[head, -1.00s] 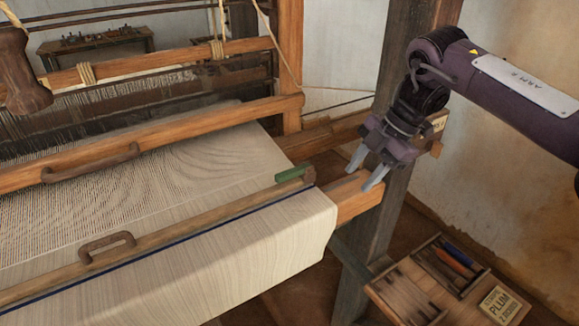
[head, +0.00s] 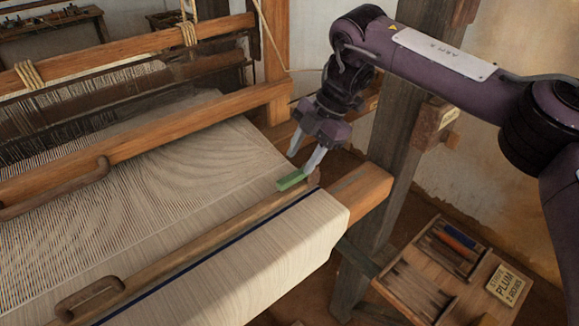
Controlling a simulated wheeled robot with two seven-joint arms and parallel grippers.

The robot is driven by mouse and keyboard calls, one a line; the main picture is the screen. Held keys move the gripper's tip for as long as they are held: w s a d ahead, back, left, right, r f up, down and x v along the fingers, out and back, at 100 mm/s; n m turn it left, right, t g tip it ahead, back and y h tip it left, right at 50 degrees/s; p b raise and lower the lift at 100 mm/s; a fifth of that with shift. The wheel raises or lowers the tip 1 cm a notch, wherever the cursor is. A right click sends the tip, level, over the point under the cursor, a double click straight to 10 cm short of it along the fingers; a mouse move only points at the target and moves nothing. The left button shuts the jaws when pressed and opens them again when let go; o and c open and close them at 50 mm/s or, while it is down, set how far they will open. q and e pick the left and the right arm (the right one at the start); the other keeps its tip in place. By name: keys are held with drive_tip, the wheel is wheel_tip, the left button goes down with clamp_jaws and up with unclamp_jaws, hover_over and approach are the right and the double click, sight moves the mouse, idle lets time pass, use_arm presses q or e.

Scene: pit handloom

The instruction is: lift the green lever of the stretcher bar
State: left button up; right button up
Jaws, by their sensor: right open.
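The green lever (head: 292,179) lies at the right end of the wooden stretcher bar (head: 190,242), which crosses the pale cloth (head: 230,262). My right gripper (head: 304,159) is open, its two pale fingers pointing down just above and behind the lever. One fingertip appears close to the lever's right end; I cannot tell whether it touches. The lever looks low, lying along the bar's end. My left gripper is not in the picture.
The loom's wooden beam (head: 130,145) with a handle crosses behind the cloth. A dark post (head: 395,150) stands right of my gripper. A tool tray (head: 440,262) and a lettered plate (head: 505,284) are at lower right.

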sight(291, 177)
drive_tip(key=p+x, duration=0.1)
drive_tip(key=x, duration=0.3)
drive_tip(key=shift+f, duration=0.35)
drive_tip(key=shift+a+f, duration=0.2)
drive_tip(key=shift+s, duration=0.1)
clamp_jaws()
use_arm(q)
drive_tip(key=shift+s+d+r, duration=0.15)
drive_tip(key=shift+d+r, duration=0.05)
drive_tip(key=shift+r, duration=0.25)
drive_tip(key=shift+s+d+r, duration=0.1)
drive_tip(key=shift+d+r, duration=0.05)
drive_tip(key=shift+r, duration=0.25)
